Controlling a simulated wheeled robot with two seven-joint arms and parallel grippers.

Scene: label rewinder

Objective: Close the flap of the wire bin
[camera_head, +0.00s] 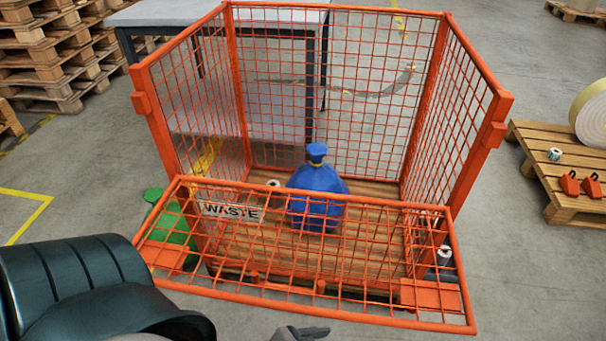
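The wire bin (236,90) is an orange mesh cage on a wooden pallet floor, with its front facing me. Its flap (300,245) is the orange mesh panel across the lower front, bearing a "WASTE" sign (230,212). The flap leans outward towards me, away from the upright side walls, so the upper front of the bin is open. My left arm comes in at the bottom left. Only a grey tip of my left gripper (302,333) shows at the bottom edge, below and in front of the flap. The rest is cut off. My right gripper is not in view.
A blue tied bag (318,195) sits inside the bin. A green object (172,225) stands at its left front. A grey table (185,12) is behind, stacked pallets (45,60) at the back left. A pallet with a large roll (592,112) is at the right.

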